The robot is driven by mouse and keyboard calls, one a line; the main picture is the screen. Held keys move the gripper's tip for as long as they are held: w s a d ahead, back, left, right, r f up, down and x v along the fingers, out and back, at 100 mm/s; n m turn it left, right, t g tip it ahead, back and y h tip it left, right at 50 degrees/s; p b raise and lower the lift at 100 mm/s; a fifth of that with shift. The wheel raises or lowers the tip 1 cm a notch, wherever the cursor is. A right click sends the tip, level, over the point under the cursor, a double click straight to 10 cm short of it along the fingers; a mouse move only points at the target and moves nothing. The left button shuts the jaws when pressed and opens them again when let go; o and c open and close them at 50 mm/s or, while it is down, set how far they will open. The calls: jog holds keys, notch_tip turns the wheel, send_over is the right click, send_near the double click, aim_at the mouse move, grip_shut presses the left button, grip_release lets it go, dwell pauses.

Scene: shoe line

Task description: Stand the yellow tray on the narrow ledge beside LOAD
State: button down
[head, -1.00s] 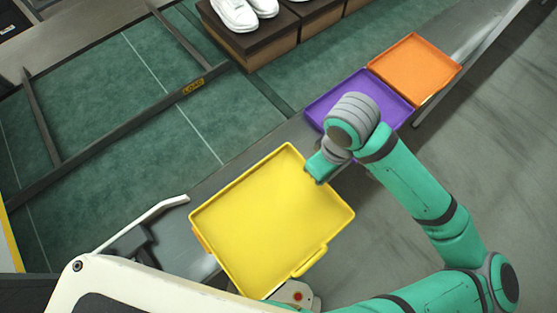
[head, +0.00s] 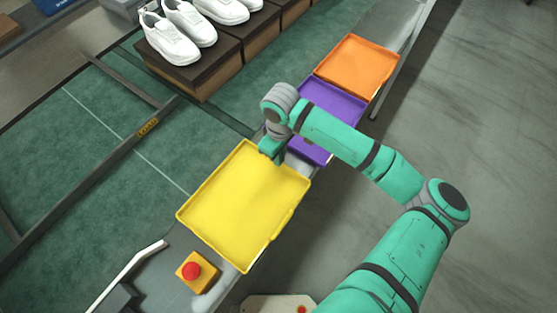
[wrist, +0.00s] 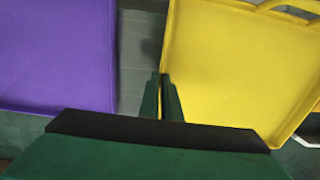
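The yellow tray (head: 243,207) lies roughly flat over the grey strip along the near edge of the green surface. Its handle side shows at the upper right of the wrist view (wrist: 240,70). My gripper (head: 268,157) is at the tray's far edge, towards the purple tray. In the wrist view my gripper (wrist: 161,82) has its fingertips close together astride the tray's rim, shut on it. I cannot tell whether the tray touches the strip. The LOAD label (head: 148,127) is on a dark bar across the green surface, left of the tray.
A purple tray (head: 335,100) and an orange tray (head: 356,66) lie farther along the strip. A red stop button (head: 191,270) on a yellow box stands near the yellow tray's near corner. White shoes (head: 180,40) stand on brown boxes. The green surface around LOAD is clear.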

jog(key=shift+w+f, duration=0.25)
jog(key=shift+f, duration=1.6)
jog(key=c, duration=2)
grip_release()
jog(key=shift+f, duration=0.1)
